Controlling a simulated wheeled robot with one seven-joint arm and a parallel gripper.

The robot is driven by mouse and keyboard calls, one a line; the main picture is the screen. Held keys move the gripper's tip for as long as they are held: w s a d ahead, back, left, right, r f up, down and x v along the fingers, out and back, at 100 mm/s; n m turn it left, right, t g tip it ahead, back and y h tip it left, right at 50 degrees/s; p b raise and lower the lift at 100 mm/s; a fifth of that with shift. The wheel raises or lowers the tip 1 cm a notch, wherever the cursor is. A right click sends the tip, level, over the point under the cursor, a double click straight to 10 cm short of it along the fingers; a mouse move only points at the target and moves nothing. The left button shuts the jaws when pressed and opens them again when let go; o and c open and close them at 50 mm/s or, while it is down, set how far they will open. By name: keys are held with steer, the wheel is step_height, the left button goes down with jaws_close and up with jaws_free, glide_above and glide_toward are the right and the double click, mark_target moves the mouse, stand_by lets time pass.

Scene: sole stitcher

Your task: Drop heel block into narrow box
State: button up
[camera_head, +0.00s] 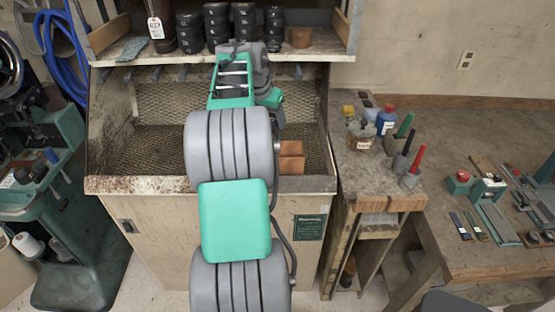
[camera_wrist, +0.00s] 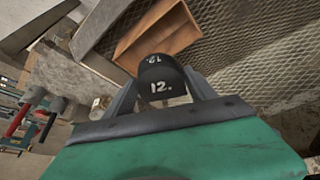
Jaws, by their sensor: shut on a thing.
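In the wrist view my gripper (camera_wrist: 165,100) is shut on a black heel block (camera_wrist: 160,78) marked "12." in white. The narrow box (camera_wrist: 155,42), of brown wood and open-topped, lies just beyond the block in that view. The block overlaps the box's near end in the picture; I cannot tell its height above it. In the head view the box (camera_head: 291,158) stands in the mesh-lined bay, right of my arm.
A bench to the right holds a glass jar (camera_head: 361,133), a blue bottle (camera_head: 386,119) and tools with red and green handles.

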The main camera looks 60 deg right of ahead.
steer(key=shift+s+d+m, duration=0.4)
steer(key=shift+s+d, duration=0.5)
steer(key=shift+s, duration=0.25)
step_height(320, 180, down, 6)
steer(key=b, duration=0.5)
steer(key=shift+r, duration=0.1)
steer(key=o, duration=1.6)
steer(key=v, duration=0.7)
steer(key=shift+w+a+r, duration=0.15)
steer(key=shift+a+r, duration=0.1)
steer(key=shift+r, duration=0.1)
